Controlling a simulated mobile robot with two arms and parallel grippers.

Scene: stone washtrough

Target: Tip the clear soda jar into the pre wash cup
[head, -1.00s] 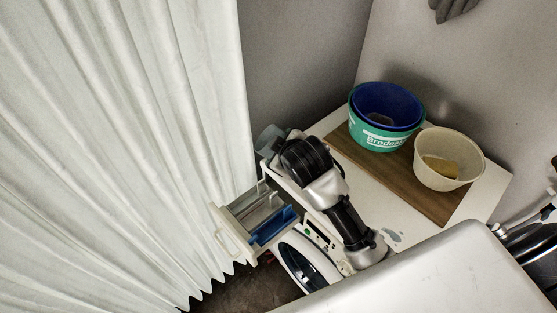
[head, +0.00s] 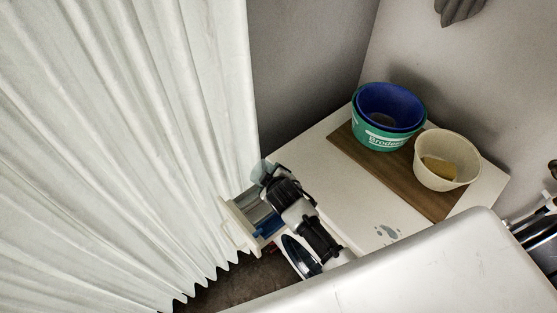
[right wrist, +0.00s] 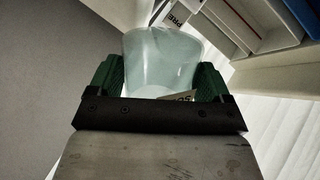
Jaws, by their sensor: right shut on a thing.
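My right gripper (right wrist: 155,85) is shut on the clear soda jar (right wrist: 162,60), a pale translucent vessel between its green fingertips. Part of a label shows at the jar's base. In the head view the jar (head: 260,170) shows just beyond my right gripper (head: 270,178), beside the pulled-out washer drawer (head: 232,218). In the right wrist view a white piece with a "PRE" label (right wrist: 179,17) sits just past the jar's mouth; the jar hides part of it. I cannot tell whether any contents have left the jar. My left gripper is in neither view.
The drawer has a blue compartment (head: 268,228), partly behind my arm. A wooden board (head: 400,178) on the white washer top carries nested blue and green tubs (head: 375,140) and a cream tub (head: 432,180). A white curtain (head: 120,150) hangs close left of the drawer.

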